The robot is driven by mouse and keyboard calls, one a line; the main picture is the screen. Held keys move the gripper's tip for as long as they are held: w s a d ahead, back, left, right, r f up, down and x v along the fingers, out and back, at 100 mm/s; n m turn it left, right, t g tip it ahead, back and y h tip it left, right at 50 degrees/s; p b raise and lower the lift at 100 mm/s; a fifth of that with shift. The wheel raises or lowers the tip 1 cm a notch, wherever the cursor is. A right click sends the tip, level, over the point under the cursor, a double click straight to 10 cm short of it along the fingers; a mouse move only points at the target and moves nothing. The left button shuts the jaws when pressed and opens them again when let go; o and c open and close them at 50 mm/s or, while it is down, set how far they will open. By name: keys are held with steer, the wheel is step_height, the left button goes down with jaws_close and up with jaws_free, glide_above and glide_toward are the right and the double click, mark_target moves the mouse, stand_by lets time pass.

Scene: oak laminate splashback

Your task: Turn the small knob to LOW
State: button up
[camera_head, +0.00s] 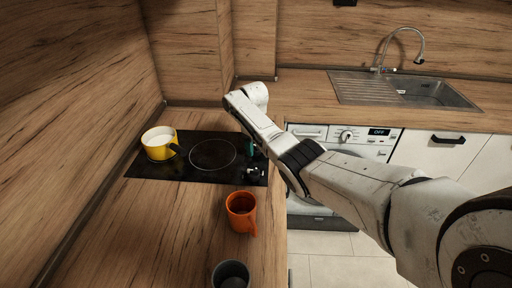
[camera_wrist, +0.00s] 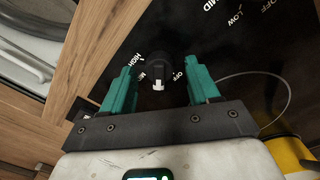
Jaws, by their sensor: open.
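A black knob (camera_wrist: 153,72) with a white mark on its lower side sits on the black cooktop (camera_wrist: 265,55) in the wrist view. White lettering around it reads HIGH, part of MID, and OFF; its LOW label does not show. My gripper (camera_wrist: 161,84) is open, with one teal finger on each side of the knob. I cannot tell whether either finger touches it. In the head view my gripper (camera_head: 256,155) is over the cooktop's right edge, largely hidden by the arm. Lettering MID, LOW and OFF of another dial shows at the wrist view's top right.
A yellow mug (camera_head: 158,146) with pale contents stands on the cooktop's left part. An orange mug (camera_head: 241,212) and a dark cup (camera_head: 231,274) stand on the wooden counter in front. A washing machine (camera_head: 345,135) and a sink (camera_head: 405,90) are to the right.

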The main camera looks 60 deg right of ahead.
mark_target(255, 150)
step_height(255, 150, up, 10)
steer(key=shift+a+b, duration=0.2)
steer(key=shift+b, duration=0.25)
steer(key=shift+f, duration=0.15)
